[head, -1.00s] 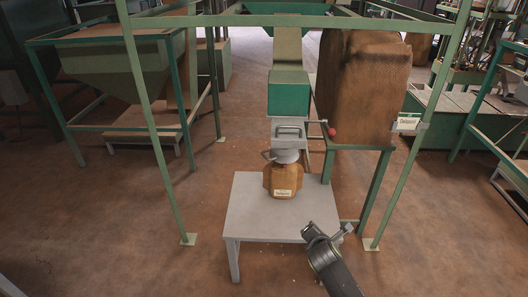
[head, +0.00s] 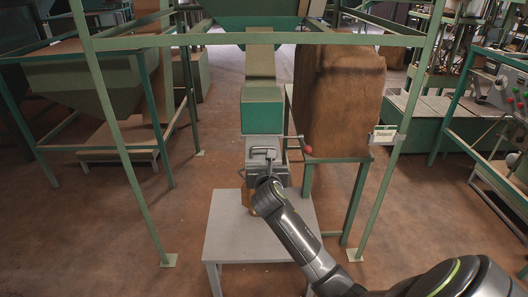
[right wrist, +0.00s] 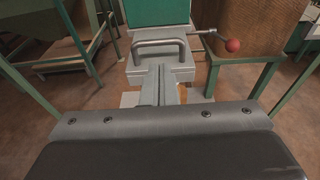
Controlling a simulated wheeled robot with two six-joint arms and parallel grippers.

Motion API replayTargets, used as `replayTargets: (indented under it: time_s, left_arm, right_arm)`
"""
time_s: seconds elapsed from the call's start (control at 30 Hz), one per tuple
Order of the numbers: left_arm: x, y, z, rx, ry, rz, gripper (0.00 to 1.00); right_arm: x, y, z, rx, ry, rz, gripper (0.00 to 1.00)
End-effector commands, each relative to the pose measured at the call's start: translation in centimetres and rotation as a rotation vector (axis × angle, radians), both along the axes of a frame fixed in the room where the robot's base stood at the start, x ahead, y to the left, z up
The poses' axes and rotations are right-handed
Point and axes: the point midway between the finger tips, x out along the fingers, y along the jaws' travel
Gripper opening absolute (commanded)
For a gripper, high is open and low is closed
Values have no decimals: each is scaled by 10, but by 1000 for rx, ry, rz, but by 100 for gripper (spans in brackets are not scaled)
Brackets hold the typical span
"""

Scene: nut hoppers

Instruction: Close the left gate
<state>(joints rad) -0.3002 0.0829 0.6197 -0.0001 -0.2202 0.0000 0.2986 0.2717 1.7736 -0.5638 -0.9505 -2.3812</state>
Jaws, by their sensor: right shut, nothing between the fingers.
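A grey gate box (head: 252,168) with a bar handle (head: 263,153) sits under the green chute (head: 262,110), above a low grey table. My right gripper (head: 265,187) is in front of the gate, just below the handle. In the right wrist view its fingers (right wrist: 160,84) are shut with nothing between them, pointing at the gate's front under the handle (right wrist: 158,46). I cannot tell whether they touch it. A lever with a red knob (head: 307,149) sticks out to the right of the gate; the knob also shows in the right wrist view (right wrist: 233,45). My left gripper is not in view.
A brown container (head: 246,199) on the grey table (head: 225,235) is mostly hidden behind my gripper. A large brown sack (head: 338,100) stands on a green stand at the right. Green frame posts (head: 122,150) flank the gate.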

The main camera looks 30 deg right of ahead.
Motion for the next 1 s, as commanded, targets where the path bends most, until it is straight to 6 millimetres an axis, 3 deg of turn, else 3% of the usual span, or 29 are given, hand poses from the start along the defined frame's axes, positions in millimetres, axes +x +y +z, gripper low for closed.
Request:
replayTargets:
  time_s: [0.5, 1.0]
  left_arm:
    - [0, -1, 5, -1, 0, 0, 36]
    - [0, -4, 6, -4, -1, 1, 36]
  right_arm:
    - [59, -36, -13, 0, 1, 0, 0]
    - [73, -44, -18, 2, 0, 1, 0]
